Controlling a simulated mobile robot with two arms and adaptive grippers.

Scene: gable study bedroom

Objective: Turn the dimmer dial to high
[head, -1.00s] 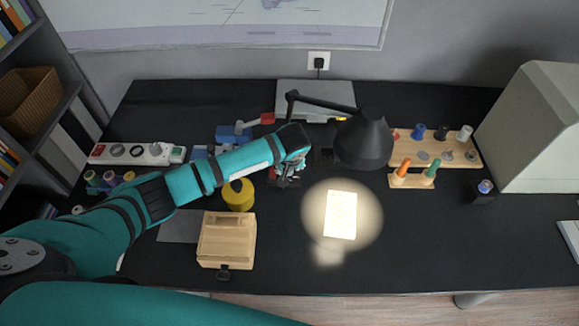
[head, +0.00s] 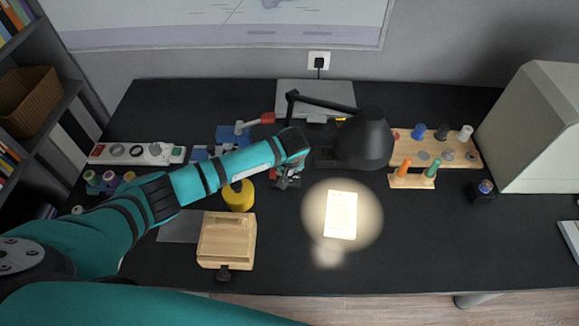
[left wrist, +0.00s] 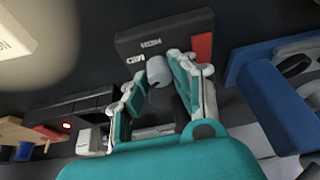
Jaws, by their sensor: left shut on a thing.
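The dimmer is a dark box (left wrist: 190,32) with a red patch and small white lettering, seen in the left wrist view. Its grey dial (left wrist: 157,69) stands between the fingertips of my left gripper (left wrist: 160,76), which is shut on it. In the head view my left gripper (head: 288,174) is over the desk, left of the lamp, and mostly hides the dimmer. The dial's pointing direction cannot be made out. The black desk lamp (head: 364,140) is lit and throws a bright spot on a white paper (head: 341,214). My right gripper is not in view.
A wooden box (head: 227,240) and yellow cylinder (head: 238,195) sit below my left forearm. A white power strip (head: 130,153) lies at left. A wooden rack (head: 440,150) with pegs is right of the lamp. The front right of the desk (head: 430,250) is clear.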

